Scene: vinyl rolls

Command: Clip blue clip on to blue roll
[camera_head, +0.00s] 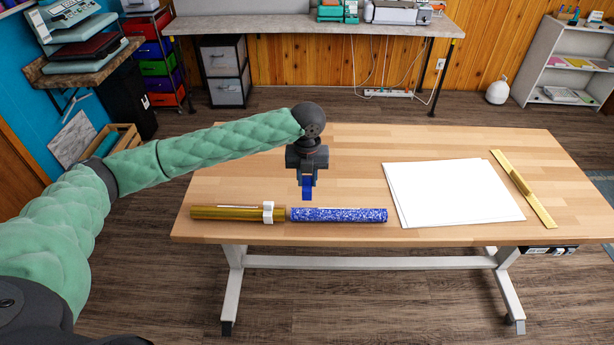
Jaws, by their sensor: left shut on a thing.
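The blue roll (345,215) is speckled blue and lies flat along the table's front edge. The blue clip (307,188) hangs below my left gripper (307,180), which is shut on it. The gripper points down, with the clip above and slightly behind the left end of the blue roll. The clip looks apart from the roll, though the exact height is hard to tell. My right gripper is not in view.
A gold roll (232,213) with a white clip (268,212) around it lies end to end with the blue roll, on its left. White sheets (455,193) and a yellow ruler (523,188) lie to the right on the wooden table (360,150). The back of the tabletop is clear.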

